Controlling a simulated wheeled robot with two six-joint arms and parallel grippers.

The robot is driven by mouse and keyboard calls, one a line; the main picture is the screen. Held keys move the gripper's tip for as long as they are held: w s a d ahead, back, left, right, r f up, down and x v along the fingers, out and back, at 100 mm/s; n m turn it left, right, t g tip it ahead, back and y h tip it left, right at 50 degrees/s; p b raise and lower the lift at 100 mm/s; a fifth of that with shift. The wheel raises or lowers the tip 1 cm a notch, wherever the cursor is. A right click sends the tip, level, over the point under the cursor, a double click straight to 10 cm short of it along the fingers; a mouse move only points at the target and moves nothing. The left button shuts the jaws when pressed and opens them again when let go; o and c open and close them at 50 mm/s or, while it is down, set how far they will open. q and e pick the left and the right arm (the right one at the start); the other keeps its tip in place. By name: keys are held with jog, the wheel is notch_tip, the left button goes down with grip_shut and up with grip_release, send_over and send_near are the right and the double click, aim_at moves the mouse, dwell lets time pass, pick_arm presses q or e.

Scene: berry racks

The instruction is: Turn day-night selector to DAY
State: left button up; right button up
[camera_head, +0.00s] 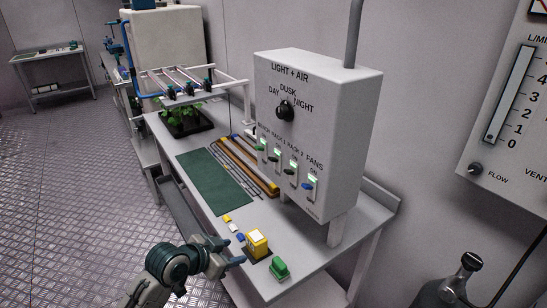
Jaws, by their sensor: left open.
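The day-night selector (285,110) is a black knob on the front of the grey LIGHT + AIR box (318,170). Its printed positions are DAY at the left, DUSK above and NIGHT at the right. The knob's tip seems to point up, near DUSK, but it is too small to be sure. My left gripper (238,250) is open and empty at the bottom of the view, near the bench's front. It is well below and apart from the knob. My right gripper is out of view.
Below the selector is a row of switches (290,178). A yellow box (257,243) and a green block (279,269) stand by my left gripper. A green mat (215,181) and long bars (245,165) lie on the bench (310,258). A dark bottle (447,288) stands right.

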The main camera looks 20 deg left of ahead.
pick_arm(q)
jog(key=w+r+m+t+h, duration=0.15)
jog(key=w+r, duration=0.25)
jog(key=r, duration=0.6)
jog(key=w+r+m+t+h, duration=0.1)
jog(key=w+r+m+h, duration=0.2)
jog(key=r, duration=0.6)
jog(key=m+t+h, duration=0.1)
jog(key=m+h, duration=0.2)
send_near(279, 113)
jog(key=p+x, duration=0.5)
jog(key=x, duration=0.2)
jog(key=shift+w+d+r, duration=0.1)
jog(key=shift+r, duration=0.05)
jog(key=shift+p+x, duration=0.3)
jog(key=shift+x, duration=0.45)
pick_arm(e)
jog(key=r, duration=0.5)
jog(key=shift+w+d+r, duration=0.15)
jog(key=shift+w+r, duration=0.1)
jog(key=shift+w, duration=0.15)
pick_arm(q)
jog(key=c, duration=1)
jog(key=shift+o, duration=0.2)
